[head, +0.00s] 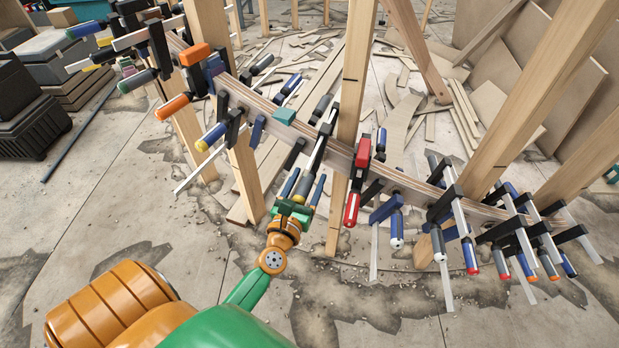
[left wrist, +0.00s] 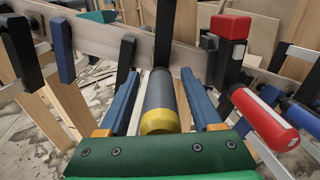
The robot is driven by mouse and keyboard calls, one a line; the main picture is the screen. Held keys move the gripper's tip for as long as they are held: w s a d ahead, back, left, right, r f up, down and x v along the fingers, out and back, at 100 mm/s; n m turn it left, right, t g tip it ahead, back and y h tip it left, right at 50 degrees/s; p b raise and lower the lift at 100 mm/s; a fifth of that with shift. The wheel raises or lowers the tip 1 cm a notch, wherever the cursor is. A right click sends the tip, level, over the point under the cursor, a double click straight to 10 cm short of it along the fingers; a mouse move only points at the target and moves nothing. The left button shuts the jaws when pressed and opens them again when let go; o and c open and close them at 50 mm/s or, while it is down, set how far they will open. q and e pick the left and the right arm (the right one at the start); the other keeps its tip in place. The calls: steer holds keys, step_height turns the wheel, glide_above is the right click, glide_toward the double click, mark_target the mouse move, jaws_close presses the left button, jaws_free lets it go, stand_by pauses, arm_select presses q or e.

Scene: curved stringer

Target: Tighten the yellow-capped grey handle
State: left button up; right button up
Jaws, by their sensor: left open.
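The grey handle (left wrist: 160,95) with a yellow cap (left wrist: 158,121) is in the middle of the left wrist view, its capped end toward my palm. It belongs to a black clamp on the curved wooden stringer (head: 262,103). In the head view the handle (head: 304,184) is small and its cap is hidden by my gripper. My left gripper (head: 304,189) is open, its blue fingers on either side of the handle. In the left wrist view the gripper (left wrist: 160,88) shows gaps between fingers and handle. My right gripper is not in view.
A red clamp (head: 363,152) with a red handle (left wrist: 262,117) is close on the right. Blue clamp parts (left wrist: 62,50) are at the left. A wooden post (head: 353,80) stands behind. Several more clamps line the stringer both ways. Wood scraps litter the floor beyond.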

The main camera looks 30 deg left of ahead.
arm_select(q)
steer(key=shift+w, duration=0.2)
jaws_close()
